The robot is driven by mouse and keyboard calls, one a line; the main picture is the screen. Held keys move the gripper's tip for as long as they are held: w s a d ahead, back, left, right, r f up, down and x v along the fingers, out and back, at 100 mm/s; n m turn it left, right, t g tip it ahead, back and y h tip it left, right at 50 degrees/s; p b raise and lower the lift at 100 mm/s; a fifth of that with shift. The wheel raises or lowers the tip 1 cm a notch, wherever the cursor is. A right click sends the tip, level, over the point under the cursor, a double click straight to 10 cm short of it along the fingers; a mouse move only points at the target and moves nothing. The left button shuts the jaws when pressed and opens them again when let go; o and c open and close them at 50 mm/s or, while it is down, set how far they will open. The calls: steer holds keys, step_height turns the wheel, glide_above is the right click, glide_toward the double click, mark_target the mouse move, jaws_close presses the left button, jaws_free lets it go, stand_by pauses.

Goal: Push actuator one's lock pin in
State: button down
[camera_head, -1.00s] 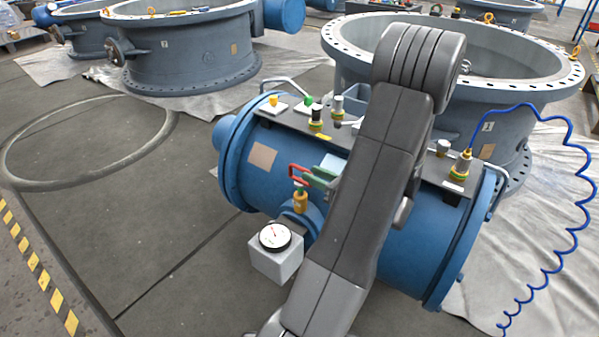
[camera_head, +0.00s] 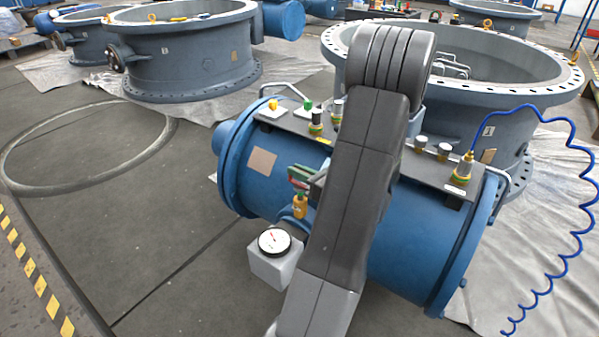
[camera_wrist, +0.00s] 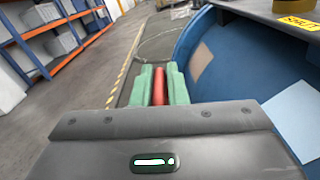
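The blue actuator (camera_head: 395,235) lies across the middle of the head view, with a dark plate on top carrying several knobs. Which one is the lock pin I cannot tell; a black-topped plunger (camera_head: 316,124) stands by a yellow label. My gripper (camera_head: 303,177) is at the front of the actuator, above a small brass valve (camera_head: 300,206). In the wrist view, my gripper's green pads (camera_wrist: 159,86) lie along both sides of a red lever (camera_wrist: 159,84), with no visible gap. My arm hides the plate's middle.
A dial gauge on a grey block (camera_head: 273,243) stands before the actuator. A coiled blue hose (camera_head: 587,185) hangs at right. Large grey valve rings (camera_head: 185,50) stand behind. The wrist view shows shelving (camera_wrist: 50,35) at left.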

mark_target(302, 185)
steer(key=shift+s+f+b, duration=0.15)
steer(key=shift+f+b, duration=0.65)
steer(key=shift+f, duration=1.3)
steer(key=c, duration=1.5)
jaws_free()
steer(key=shift+r, duration=0.1)
steer(key=shift+s+d, duration=0.2)
steer(key=shift+d, duration=0.15)
steer(key=p+v, duration=0.3)
steer(key=v, duration=1)
steer(key=shift+p, duration=0.4)
steer(key=shift+a, duration=0.15)
